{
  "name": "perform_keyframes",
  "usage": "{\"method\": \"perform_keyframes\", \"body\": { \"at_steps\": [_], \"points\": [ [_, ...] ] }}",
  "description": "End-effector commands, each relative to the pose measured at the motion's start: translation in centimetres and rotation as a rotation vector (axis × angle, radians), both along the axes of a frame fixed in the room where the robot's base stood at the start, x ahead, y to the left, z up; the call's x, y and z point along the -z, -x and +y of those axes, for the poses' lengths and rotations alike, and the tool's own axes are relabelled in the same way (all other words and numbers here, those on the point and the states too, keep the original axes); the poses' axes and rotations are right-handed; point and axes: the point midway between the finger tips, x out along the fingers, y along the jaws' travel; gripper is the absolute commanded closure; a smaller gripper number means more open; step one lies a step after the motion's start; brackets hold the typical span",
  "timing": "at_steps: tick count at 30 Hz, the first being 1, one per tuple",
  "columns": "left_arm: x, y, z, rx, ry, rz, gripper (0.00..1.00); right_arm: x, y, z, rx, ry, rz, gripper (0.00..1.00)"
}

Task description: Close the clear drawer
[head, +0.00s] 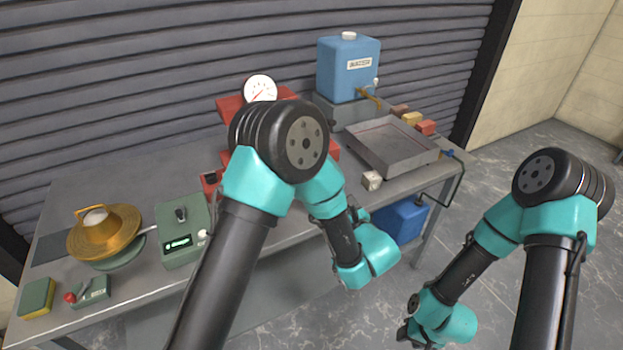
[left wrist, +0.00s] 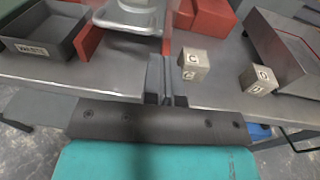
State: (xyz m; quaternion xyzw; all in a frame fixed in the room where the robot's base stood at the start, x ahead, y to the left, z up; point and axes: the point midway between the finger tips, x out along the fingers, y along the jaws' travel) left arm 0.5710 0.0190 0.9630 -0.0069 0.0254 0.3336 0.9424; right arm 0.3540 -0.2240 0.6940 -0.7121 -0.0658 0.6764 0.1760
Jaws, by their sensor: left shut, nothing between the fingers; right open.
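My left gripper (left wrist: 166,99) is shut and empty, at the table's front edge, apart from the drawer. In the head view my left arm hides the middle of the table and the drawer. My right gripper (head: 406,333) is open, low over the floor in front of the table, away from the drawer.
Pale lettered cubes (left wrist: 195,64) stand near the front edge. A metal tray (head: 390,150), a blue water tank (head: 348,70) and coloured blocks are at the right. A green box (head: 183,235) and brass bowl (head: 104,235) stand at the left. The table's back left is clear.

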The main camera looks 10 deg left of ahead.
Motion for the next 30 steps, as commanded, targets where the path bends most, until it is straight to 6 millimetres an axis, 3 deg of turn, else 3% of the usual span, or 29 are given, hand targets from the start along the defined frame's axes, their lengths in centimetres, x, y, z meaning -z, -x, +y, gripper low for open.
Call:
{"method": "perform_keyframes", "body": {
  "at_steps": [5, 17, 23, 30],
  "points": [
    [-0.5, 0.6, -1.1, 0.071, -0.03, -0.046, 1.0, 0.0, 0.0, 0.0, 0.0, 0.0, 0.0, 0.57],
    [-0.5, 0.3, -0.9, 0.069, -0.029, -0.045, 1.0, 0.0, 0.0, 0.0, 0.0, 0.0, 0.0, 0.57],
    [-0.5, -1.2, 0.2, 0.066, -0.027, -0.045, 1.0, 0.0, 0.0, 0.0, 0.0, 0.0, 0.0, 0.57],
    [-0.5, -4.3, 2.4, 0.066, -0.028, -0.045, 1.0, 0.0, 0.0, 0.0, 0.0, 0.0, 0.0, 0.57]
  ]
}}
